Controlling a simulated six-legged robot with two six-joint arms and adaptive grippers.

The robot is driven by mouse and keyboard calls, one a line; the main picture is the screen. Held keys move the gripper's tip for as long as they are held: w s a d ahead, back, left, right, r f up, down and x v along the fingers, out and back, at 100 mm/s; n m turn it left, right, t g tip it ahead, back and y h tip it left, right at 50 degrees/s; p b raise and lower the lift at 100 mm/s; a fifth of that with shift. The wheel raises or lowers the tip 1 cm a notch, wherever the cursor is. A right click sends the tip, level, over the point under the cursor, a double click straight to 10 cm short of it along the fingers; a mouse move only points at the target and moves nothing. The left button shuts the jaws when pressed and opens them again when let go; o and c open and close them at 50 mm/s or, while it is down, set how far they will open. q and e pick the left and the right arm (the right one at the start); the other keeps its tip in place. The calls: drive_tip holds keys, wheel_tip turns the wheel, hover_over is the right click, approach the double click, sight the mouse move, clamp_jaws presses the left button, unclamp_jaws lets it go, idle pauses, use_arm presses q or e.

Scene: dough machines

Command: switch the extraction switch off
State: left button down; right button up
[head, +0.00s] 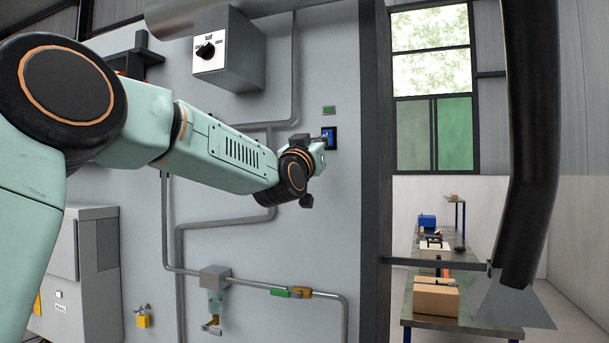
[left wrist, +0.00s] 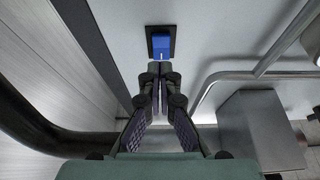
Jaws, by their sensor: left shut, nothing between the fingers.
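The extraction switch looks to be the small blue switch in a black frame (head: 330,138) on the grey wall panel, below a small green label (head: 329,110). It also shows in the left wrist view as a blue rocker (left wrist: 161,46) with a white mark at its edge. My left gripper (head: 322,142) is shut and empty, with its fingertips right at the switch. In the left wrist view the closed fingertips (left wrist: 159,68) sit at the edge of the blue rocker; I cannot tell whether they touch it. My right gripper is not in view.
A grey box with a black rotary knob (head: 206,50) is mounted up left of the switch. Metal conduits (head: 225,222) run along the panel. A black hose (head: 528,140) hangs at the right. Tables with boxes (head: 436,297) stand beyond the panel's right edge.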

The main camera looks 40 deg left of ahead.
use_arm(q)
drive_tip(key=s+d+f, duration=0.2)
drive_tip(key=s+f, duration=0.4)
drive_tip(key=s, duration=0.1)
drive_tip(key=shift+s+f+p, duration=0.25)
drive_tip(key=shift+f+p, duration=0.05)
drive_tip(key=shift+p, duration=0.15)
idle(0.7)
